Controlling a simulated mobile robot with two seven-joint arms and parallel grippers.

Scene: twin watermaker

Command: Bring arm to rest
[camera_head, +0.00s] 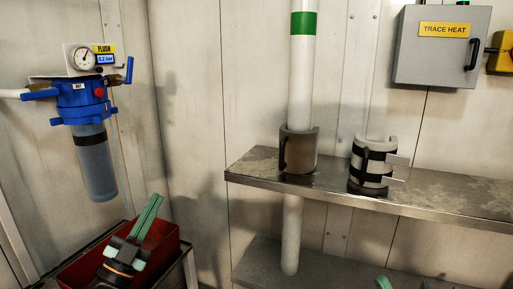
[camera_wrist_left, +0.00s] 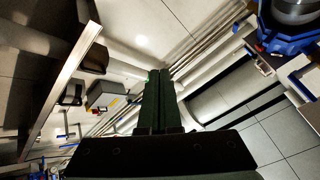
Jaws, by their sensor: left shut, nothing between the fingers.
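My left gripper (camera_head: 156,203) is at the lower left in the head view, its green fingers together and pointing up. It is shut and empty, in front of a red bin (camera_head: 165,243). In the left wrist view the two dark fingers (camera_wrist_left: 158,74) lie side by side with nothing between them. Small green tips (camera_head: 383,283) at the bottom edge of the head view look like part of my right gripper; the rest of it is out of frame.
A blue filter housing (camera_head: 82,100) with a gauge hangs above the bin. A metal shelf (camera_head: 440,191) at the right holds a brown sleeve (camera_head: 298,152) around a white pipe (camera_head: 301,75) and a strapped white sleeve (camera_head: 369,165). A grey trace heat box (camera_head: 440,55) is on the wall.

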